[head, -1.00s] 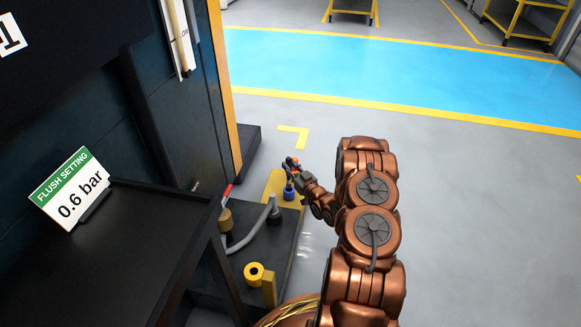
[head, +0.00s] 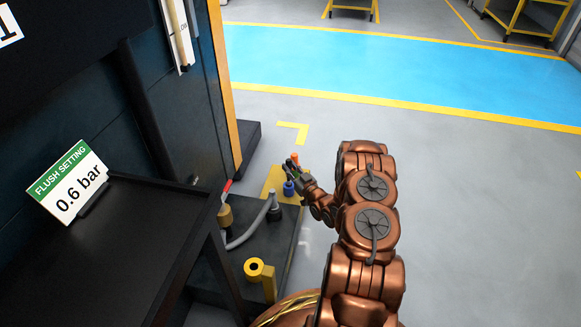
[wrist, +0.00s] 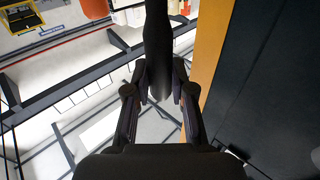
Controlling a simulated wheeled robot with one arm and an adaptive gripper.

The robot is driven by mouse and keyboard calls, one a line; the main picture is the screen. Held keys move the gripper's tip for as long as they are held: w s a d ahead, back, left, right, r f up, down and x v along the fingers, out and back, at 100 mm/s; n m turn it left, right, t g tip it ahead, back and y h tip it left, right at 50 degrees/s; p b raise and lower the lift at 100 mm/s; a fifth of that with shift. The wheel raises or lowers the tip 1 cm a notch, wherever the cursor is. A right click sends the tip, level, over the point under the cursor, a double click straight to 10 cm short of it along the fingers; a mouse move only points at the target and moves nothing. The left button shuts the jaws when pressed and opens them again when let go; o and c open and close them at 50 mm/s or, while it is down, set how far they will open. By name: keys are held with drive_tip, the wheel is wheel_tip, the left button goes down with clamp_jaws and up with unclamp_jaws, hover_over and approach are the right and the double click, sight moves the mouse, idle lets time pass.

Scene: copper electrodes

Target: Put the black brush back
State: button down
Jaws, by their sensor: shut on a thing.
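The black brush (wrist: 158,45), a dark tapered shape, is between the two fingers of my gripper (wrist: 160,85) in the wrist view. My gripper is shut on it, and its far part runs out of the top of the picture. In the head view my gripper (head: 296,171) is small, close above a blue cup-like holder (head: 289,188) on a dark base (head: 270,238). I cannot tell the brush apart from the fingers there, nor whether it touches the holder. A small orange part (head: 295,157) shows at the gripper.
A yellow ring holder (head: 254,268) and a grey hose (head: 243,239) are on the base. A red-handled valve (head: 226,190) is beside the dark cabinet wall. A black table (head: 130,250) with a "0.6 bar" sign (head: 70,184) is at left. Floor to the right is open.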

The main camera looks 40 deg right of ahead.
drive_tip(key=shift+f, duration=1.15)
drive_tip(key=c, duration=0.9)
unclamp_jaws()
drive_tip(key=shift+r, duration=0.1)
drive_tip(key=o, duration=0.8)
drive_tip(key=shift+s, duration=0.2)
drive_tip(key=shift+s+a+f+b, duration=0.2)
drive_tip(key=shift+s+b, duration=0.25)
drive_tip(key=shift+s, duration=1.95)
drive_tip(key=shift+s+a+f+b, duration=0.15)
drive_tip(key=shift+s+b, duration=0.25)
drive_tip(key=shift+s, duration=2)
drive_tip(key=shift+r, duration=0.1)
drive_tip(key=shift+s+a+f, duration=0.1)
drive_tip(key=shift+s, duration=1.9)
drive_tip(key=shift+s+a+f, duration=0.1)
drive_tip(key=shift+s+a, duration=0.05)
drive_tip(key=shift+s, duration=1.85)
drive_tip(key=shift+s+a+f, duration=0.1)
drive_tip(key=shift+s, duration=1.9)
